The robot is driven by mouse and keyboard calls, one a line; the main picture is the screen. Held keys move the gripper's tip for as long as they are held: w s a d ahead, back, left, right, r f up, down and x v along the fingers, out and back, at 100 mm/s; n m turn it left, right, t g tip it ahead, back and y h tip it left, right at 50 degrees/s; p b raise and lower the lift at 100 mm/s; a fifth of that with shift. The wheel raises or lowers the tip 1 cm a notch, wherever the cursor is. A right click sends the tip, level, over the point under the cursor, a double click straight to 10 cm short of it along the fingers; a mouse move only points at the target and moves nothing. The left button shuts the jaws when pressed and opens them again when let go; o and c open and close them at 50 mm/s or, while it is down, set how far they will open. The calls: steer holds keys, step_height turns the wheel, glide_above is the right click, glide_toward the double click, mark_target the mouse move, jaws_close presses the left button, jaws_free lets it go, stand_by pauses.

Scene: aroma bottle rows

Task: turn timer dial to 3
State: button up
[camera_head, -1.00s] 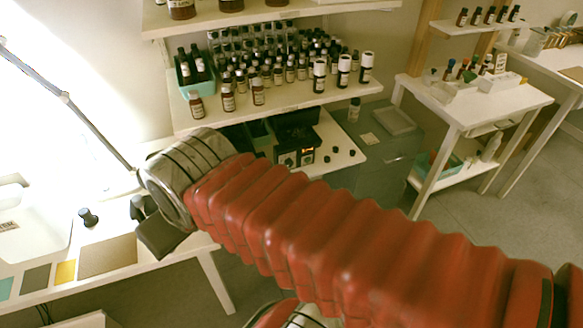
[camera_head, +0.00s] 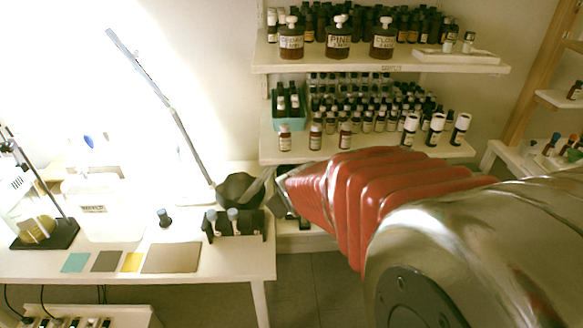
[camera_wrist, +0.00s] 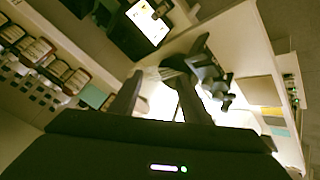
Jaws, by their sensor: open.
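I cannot pick out the timer dial or its numbers in either view now. The black device with a small orange light, seen earlier below the bottle shelves, is mostly hidden behind my arm in the head view. My gripper (camera_wrist: 158,98) is open in the wrist view, with its two dark fingers apart and no object clearly held between them. In the head view my gripper (camera_head: 262,186) is small and partly hidden, at the right end of the white table beside a dark bowl-shaped object (camera_head: 236,190).
A black rack (camera_head: 236,236) with small bottles and a flat brown mat (camera_head: 171,257) lie on the white table (camera_head: 120,262). Shelves (camera_head: 380,68) of bottles stand behind my arm. A lamp arm (camera_head: 160,100) rises at the left. A dark device with a bright screen (camera_wrist: 147,22) shows in the wrist view.

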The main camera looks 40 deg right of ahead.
steer(key=d+f+n+t+h, duration=0.2)
steer(key=d+f+n+t, duration=0.1)
steer(key=d+f, duration=1.3)
steer(key=s+d+f+t+h, duration=0.1)
steer(key=s+d+f+t, duration=0.1)
steer(key=s, duration=0.5)
steer(key=s+d+f+t+h, duration=0.2)
steer(key=s+d+f, duration=0.3)
steer(key=s+f, duration=0.2)
steer(key=shift+s+f, duration=0.15)
steer(key=shift+s, duration=0.25)
steer(key=shift+w, duration=0.1)
steer(key=x, duration=1.3)
steer(key=shift+w+d, duration=0.2)
steer(key=shift+d, duration=0.15)
